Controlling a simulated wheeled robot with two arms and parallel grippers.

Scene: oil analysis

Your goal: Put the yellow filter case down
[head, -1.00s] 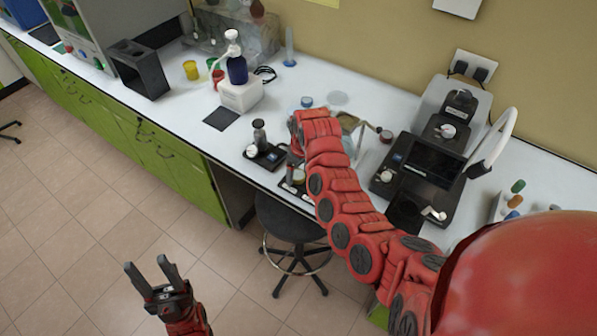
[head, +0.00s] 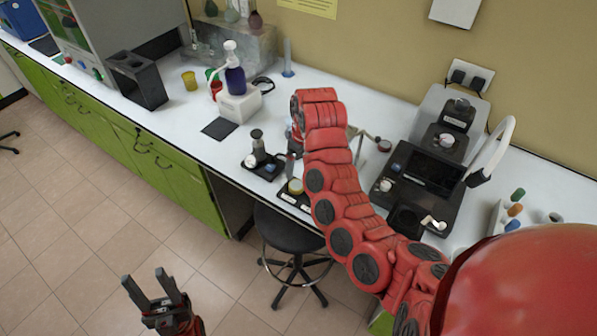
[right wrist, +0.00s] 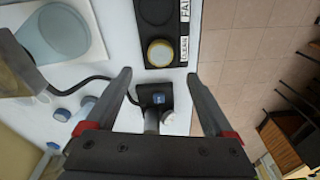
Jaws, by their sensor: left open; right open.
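The yellow filter case (right wrist: 160,52) is a small round case with a yellow rim and a pale top. It sits in the slot beside the CLEAN label on a black labelled tray (right wrist: 177,62). In the head view the case (head: 295,187) is on the tray near the bench's front edge. My right gripper (right wrist: 158,72) is open and empty, with its fingers apart and clear of the case; in the head view it is mostly hidden behind my right arm. My left gripper (head: 146,276) is open and empty over the floor, away from the bench.
A black device with a small screen (right wrist: 155,95) stands next to the tray. A larger black instrument (head: 430,175) is to the right on the bench. A dispenser bottle (head: 235,80) and a black pad (head: 219,128) are left. A stool (head: 290,232) stands below.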

